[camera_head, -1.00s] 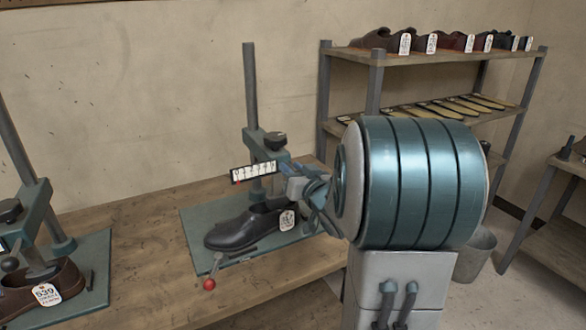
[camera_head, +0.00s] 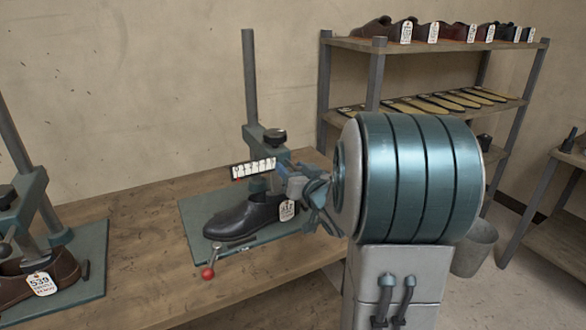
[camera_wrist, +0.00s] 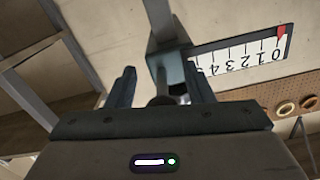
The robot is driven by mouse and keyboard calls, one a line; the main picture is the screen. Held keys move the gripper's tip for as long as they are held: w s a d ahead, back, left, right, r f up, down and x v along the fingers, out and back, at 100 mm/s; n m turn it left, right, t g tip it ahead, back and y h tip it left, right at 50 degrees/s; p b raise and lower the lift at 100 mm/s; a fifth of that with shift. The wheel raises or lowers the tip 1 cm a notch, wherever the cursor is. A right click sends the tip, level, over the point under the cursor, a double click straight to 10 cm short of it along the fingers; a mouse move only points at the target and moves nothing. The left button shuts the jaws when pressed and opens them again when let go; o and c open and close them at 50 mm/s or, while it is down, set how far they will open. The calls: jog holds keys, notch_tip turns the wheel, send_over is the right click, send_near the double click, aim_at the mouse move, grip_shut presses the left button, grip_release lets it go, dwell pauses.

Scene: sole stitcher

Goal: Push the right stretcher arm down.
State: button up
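The right stretcher in the head view has an upright post (camera_head: 249,80) and a green sliding arm (camera_head: 258,148) with a dark knob (camera_head: 275,136) on it. A white scale (camera_head: 259,168) shows at the arm's front. A black shoe (camera_head: 243,217) with a paper tag sits beneath the arm. My gripper (camera_head: 288,178) is at the arm's right front, close to the scale. In the wrist view my gripper's fingers (camera_wrist: 163,78) are apart, with a dark rounded part of the stretcher between them. The scale (camera_wrist: 240,60) shows a red mark at 0. Contact is not clear.
A left stretcher (camera_head: 35,210) with a brown shoe (camera_head: 40,278) stands on the same wooden bench (camera_head: 150,215). A red-ended lever (camera_head: 208,273) sticks out at the right stretcher's front. A shelf rack (camera_head: 400,45) and a bucket (camera_head: 476,250) stand right.

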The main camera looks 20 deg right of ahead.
jog(key=shift+r, duration=0.1)
jog(key=s+b, duration=0.3)
jog(key=s, duration=1)
jog(key=shift+s+d+b, duration=0.2)
jog(key=shift+s+b, duration=0.1)
jog(key=shift+s, duration=0.1)
jog(key=shift+r, duration=0.1)
